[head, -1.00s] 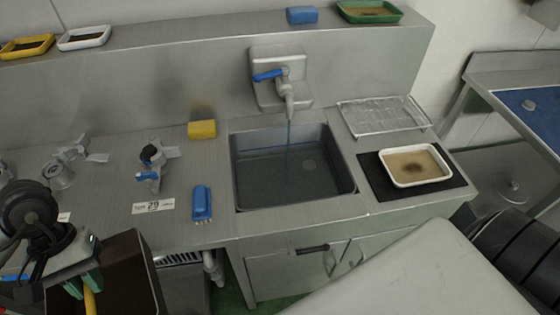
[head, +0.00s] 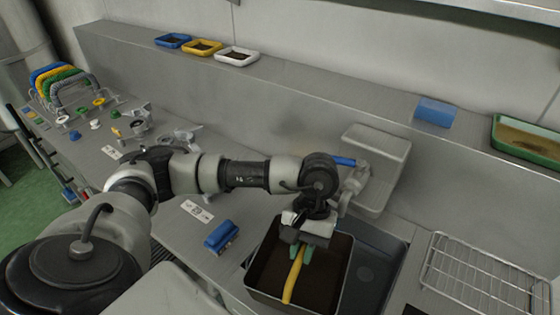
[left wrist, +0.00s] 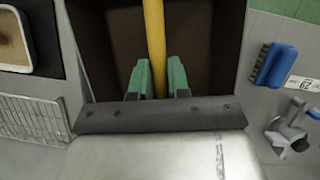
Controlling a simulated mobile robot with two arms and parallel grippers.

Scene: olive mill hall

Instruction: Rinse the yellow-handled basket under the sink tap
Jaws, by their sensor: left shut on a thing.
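The yellow-handled basket is a dark brown, square, open-topped box (head: 262,292) with a yellow bar handle (head: 292,275) across it. It is held over the left part of the grey sink basin (head: 385,262). My left gripper (head: 301,252) is shut on the handle; its green fingers (left wrist: 158,78) clasp the yellow bar in the left wrist view. The tap (head: 358,178) with a blue lever stands behind the sink, partly hidden by my left arm. I cannot see the spout end or whether water runs onto the basket. My right gripper is not in view.
A blue brush (head: 221,236) lies on the counter left of the sink. A wire rack (head: 485,275) stands to the right.

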